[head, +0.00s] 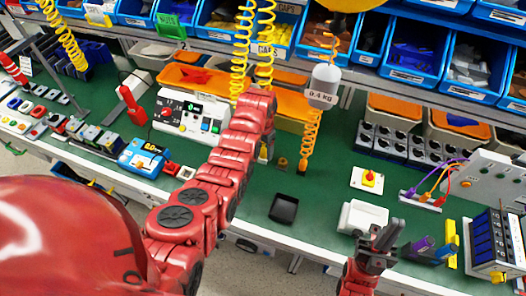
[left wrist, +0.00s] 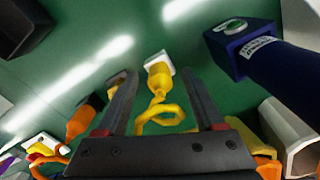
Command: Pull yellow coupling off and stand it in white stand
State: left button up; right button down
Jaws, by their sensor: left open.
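The yellow coupling (left wrist: 159,77) sits at a small white block (left wrist: 160,60) in the left wrist view, with a yellow coiled hose (left wrist: 160,117) looping from it. I cannot tell whether that block is the white stand or another fitting. My left gripper (left wrist: 160,80) is open; its two black fingers lie on either side of the coupling in the picture, with no contact visible. In the head view my red left arm hides the left gripper and most of this spot. My right gripper (head: 383,236) is low at the right in the head view, apart from the coupling; its finger gap is unclear.
A dark blue part (left wrist: 245,45) stands close to the right finger. An orange coupling (left wrist: 80,122) and an orange coil (head: 310,140) are nearby. A black tray (head: 284,208) lies on the green bench. Yellow coiled hoses (head: 242,50) hang above. Blue bins (head: 420,62) line the back.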

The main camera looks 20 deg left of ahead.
pick_arm(q)
notch_tip(320, 180, up, 4)
jog(key=shift+w+r+b, duration=0.1)
jog(key=shift+r+b, duration=0.05)
jog(key=shift+b, duration=0.65)
notch_tip(320, 180, up, 3)
jog(key=shift+f+p, duration=0.15)
jog(key=shift+p, duration=0.5)
notch_tip(320, 180, up, 9)
jog(key=p, duration=0.7)
jog(key=shift+p, duration=0.4)
